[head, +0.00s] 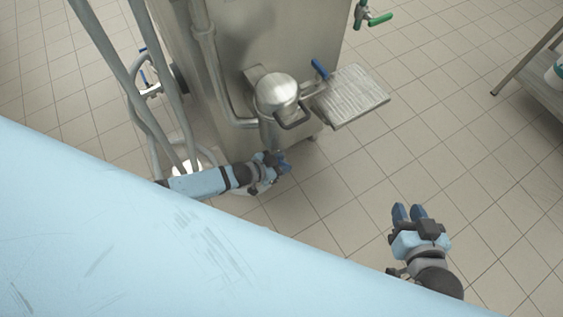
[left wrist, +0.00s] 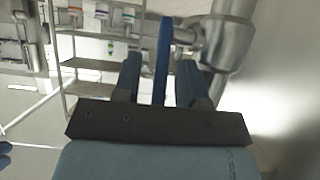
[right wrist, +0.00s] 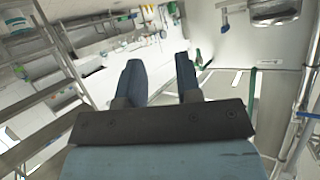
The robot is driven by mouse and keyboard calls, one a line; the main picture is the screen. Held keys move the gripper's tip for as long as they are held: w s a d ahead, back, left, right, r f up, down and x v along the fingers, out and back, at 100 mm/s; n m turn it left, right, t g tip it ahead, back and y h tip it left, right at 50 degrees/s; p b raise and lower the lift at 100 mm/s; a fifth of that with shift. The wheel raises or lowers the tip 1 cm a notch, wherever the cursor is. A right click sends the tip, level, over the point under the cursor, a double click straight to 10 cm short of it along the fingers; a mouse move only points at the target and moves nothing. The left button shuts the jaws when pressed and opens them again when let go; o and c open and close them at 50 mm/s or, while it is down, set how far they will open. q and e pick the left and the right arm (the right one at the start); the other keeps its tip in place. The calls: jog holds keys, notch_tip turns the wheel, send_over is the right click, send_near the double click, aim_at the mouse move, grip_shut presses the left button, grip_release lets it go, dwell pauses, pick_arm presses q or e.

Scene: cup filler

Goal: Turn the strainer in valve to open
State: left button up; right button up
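A blue valve lever (left wrist: 163,45) stands between the two fingers of my left gripper (left wrist: 158,78) in the left wrist view, with a gap on each side. A silver valve body and pipe (left wrist: 228,42) are just right of it; I take this to be the strainer in valve. In the head view my left gripper (head: 279,163) is low beside the steel machine, under the round strainer housing (head: 277,92), and the lever cannot be told apart from the blue fingers. My left gripper is open. My right gripper (head: 409,212) is open and empty over bare floor; its fingers also show in the right wrist view (right wrist: 160,80).
The steel machine (head: 240,35) has another blue handle (head: 320,69) beside a ribbed tray (head: 350,97) and a green-handled tap (head: 378,19). Pipes (head: 215,75) run down its left side. A shelf (head: 540,75) stands at the right. The tiled floor between is clear.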

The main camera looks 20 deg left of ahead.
pick_arm(q)
jog(key=shift+s+a+r, duration=0.15)
jog(key=p+v, duration=0.4)
jog(key=v, duration=0.9)
jog(key=shift+s, duration=0.2)
pick_arm(e)
jog(key=shift+s+d+g, duration=0.2)
jog(key=shift+d+g, duration=0.1)
jog(key=shift+d, duration=0.15)
